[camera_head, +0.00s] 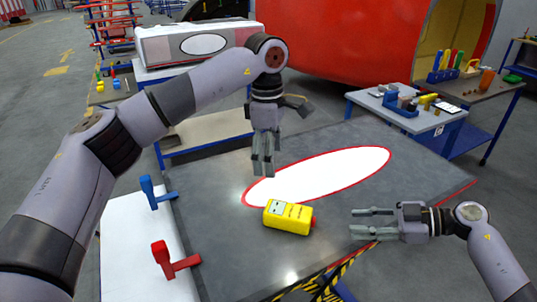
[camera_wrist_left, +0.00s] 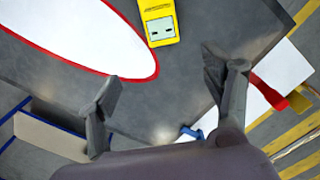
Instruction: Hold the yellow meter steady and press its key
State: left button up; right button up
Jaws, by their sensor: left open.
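The yellow meter (camera_head: 288,217) lies on the dark grey table (camera_head: 350,161), just below the red-rimmed white oval. It has a pale display at its left end and a red part at its right end. It also shows at the top of the left wrist view (camera_wrist_left: 158,22). My left gripper (camera_head: 263,172) points down above the table, behind and left of the meter, with its fingers spread and empty in the left wrist view (camera_wrist_left: 165,95). My right gripper (camera_head: 355,222) is to the right of the meter, fingers apart and pointing at it, not touching it.
A blue clamp (camera_head: 152,192) and a red clamp (camera_head: 172,260) stand at the table's left edge by a white panel (camera_head: 135,250). A side table (camera_head: 415,118) with a blue tray stands behind right. The table around the meter is clear.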

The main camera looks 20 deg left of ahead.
aim_at(268, 205)
pick_arm(q)
jog(key=f, duration=1.7)
jog(key=shift+s+a+f, duration=0.2)
jog(key=shift+c, duration=0.5)
jog(key=c, duration=1.5)
jog(key=shift+o, duration=0.2)
pick_arm(e)
jog(key=shift+f, duration=0.1)
grip_shut()
